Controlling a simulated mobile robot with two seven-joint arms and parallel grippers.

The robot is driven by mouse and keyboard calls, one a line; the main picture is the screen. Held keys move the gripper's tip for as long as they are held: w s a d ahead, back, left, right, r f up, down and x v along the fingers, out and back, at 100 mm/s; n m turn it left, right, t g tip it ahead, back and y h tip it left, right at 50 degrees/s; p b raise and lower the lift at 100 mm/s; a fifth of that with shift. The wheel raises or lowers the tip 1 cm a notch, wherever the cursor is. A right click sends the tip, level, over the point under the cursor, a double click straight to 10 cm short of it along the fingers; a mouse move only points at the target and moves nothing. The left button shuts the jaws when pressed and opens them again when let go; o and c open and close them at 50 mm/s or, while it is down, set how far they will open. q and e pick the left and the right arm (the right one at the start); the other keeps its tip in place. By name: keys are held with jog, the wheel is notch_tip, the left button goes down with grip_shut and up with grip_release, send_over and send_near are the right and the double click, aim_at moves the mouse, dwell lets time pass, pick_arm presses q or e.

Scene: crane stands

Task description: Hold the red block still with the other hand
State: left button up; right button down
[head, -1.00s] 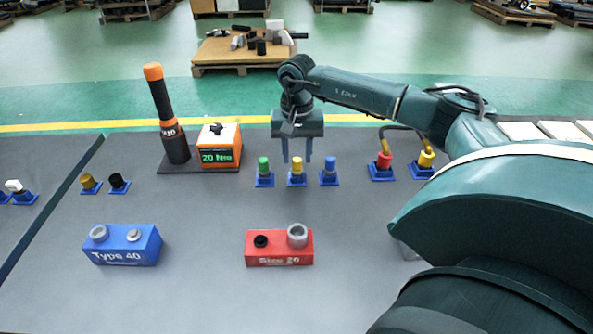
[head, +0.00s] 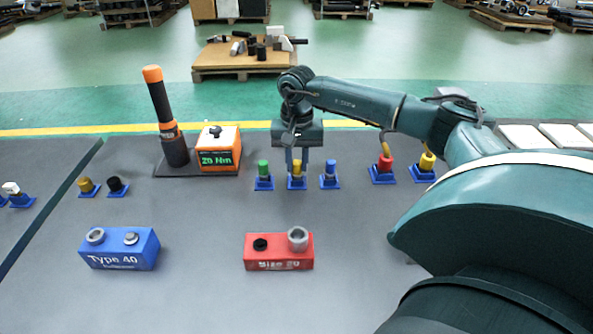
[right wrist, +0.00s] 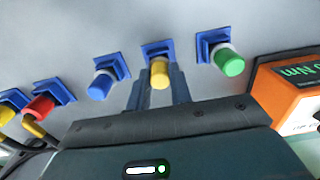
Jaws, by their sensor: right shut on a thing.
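The red block (head: 278,265) stands on the grey table at the front middle, with a black cap and a grey ring on top. No gripper touches it. My right gripper (head: 297,173) is behind it, pointing down and shut on the yellow-topped plug (right wrist: 159,70) in the middle of a row of three. The plug is upright in its blue holder (head: 296,187). The right wrist view shows the fingers on both sides of the plug. My left gripper is in neither view.
A green plug (head: 263,168) and a blue plug (head: 330,168) flank the held one closely. A blue block (head: 120,262) stands front left. The orange display box (head: 219,150) and black-orange tool (head: 164,115) stand behind. The table between both blocks is clear.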

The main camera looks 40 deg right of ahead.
aim_at(296, 162)
jog(key=shift+r+p, duration=1.8)
jog(key=shift+r, duration=0.65)
